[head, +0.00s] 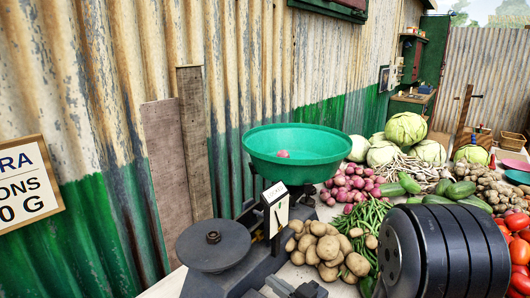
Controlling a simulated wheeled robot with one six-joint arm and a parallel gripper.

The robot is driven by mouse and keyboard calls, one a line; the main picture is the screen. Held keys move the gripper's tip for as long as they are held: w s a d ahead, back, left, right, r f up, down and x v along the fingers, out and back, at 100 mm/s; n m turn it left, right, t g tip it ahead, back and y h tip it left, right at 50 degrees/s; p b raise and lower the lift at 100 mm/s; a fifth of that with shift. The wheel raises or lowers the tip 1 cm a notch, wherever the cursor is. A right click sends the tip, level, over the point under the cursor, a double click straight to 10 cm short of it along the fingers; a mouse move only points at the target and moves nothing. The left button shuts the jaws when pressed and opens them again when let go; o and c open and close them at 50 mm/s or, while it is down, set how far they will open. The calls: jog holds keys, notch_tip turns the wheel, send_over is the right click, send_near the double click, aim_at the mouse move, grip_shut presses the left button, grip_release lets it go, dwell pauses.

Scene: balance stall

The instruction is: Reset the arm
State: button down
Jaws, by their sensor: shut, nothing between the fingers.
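My gripper (292,288) shows only in part at the bottom edge of the head view, low in front of the balance scale. Its fingers are shut and hold nothing. A thick black ribbed part of my arm (445,252) fills the lower right. The balance scale (275,212) has a dark round plate (213,246) on the left and a wide green pan (309,152) on the right, behind its dial. One small red onion (283,154) lies in the green pan.
Potatoes (328,250), green beans (368,222), red onions (345,187), cabbages (406,129) and green squash (461,190) crowd the stall right of the scale. Tomatoes (517,222) lie at the far right. A corrugated wall (225,60) with leaning planks (192,140) closes the left side.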

jog(key=a+g+h+p, duration=0.2)
jog(key=p, duration=0.4)
jog(key=w+a+g+h+p, duration=0.1)
jog(key=g+p, duration=0.1)
jog(key=p, duration=0.5)
jog(key=shift+w+a+r+n+h+p, duration=0.1)
jog(key=shift+w+a+n+h+p, duration=0.05)
jog(key=shift+a+n+h+p, duration=0.2)
jog(key=shift+w+a+f+h+p, duration=0.15)
jog(key=shift+a+f+h+p, duration=0.15)
jog(key=shift+p, duration=0.35)
jog(key=shift+d+r, duration=0.1)
jog(key=shift+d, duration=0.1)
